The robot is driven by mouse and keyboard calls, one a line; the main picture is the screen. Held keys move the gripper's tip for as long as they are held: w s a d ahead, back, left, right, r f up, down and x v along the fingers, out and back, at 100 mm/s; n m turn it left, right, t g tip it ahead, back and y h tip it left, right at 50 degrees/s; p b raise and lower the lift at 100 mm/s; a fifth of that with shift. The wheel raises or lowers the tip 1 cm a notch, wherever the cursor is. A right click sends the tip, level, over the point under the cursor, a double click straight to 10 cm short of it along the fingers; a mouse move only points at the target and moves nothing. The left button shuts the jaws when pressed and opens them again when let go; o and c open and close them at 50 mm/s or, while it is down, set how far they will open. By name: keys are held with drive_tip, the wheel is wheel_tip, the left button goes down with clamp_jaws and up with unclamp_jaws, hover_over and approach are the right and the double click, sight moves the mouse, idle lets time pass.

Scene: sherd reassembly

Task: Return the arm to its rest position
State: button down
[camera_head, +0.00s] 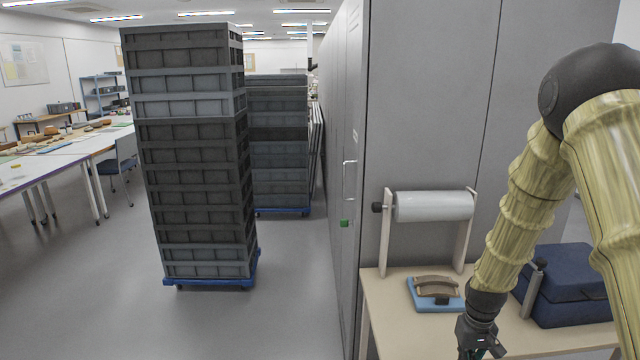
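My arm comes in from the right edge, its links covered in a yellowish ribbed sleeve, and bends down from a dark joint at the upper right. My gripper (480,352) hangs at the bottom edge, in front of the light wooden table (400,345). Its fingertips are dark and partly cut off by the frame, so I cannot tell whether it is open or shut. No held thing is clear to see.
A brown curved piece lies on a blue pad (417,300) on the table. A navy case (570,285) stands right of my gripper. A roll on a stand (433,206) is behind. Grey cabinets (420,90) back the table. Stacked crates (195,150) stand left; floor between is clear.

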drive_tip(key=s+a+f, duration=0.4)
drive_tip(key=s+f, duration=0.5)
drive_tip(key=s+a+f, duration=0.4)
drive_tip(key=s+f, duration=0.5)
drive_tip(key=s+a+f, duration=0.2)
drive_tip(key=s, duration=0.7)
drive_tip(key=s+a+f, duration=0.2)
drive_tip(key=s+a, duration=0.1)
drive_tip(key=s, duration=0.6)
drive_tip(key=shift+s+a, duration=0.35)
drive_tip(key=shift+s, duration=0.05)
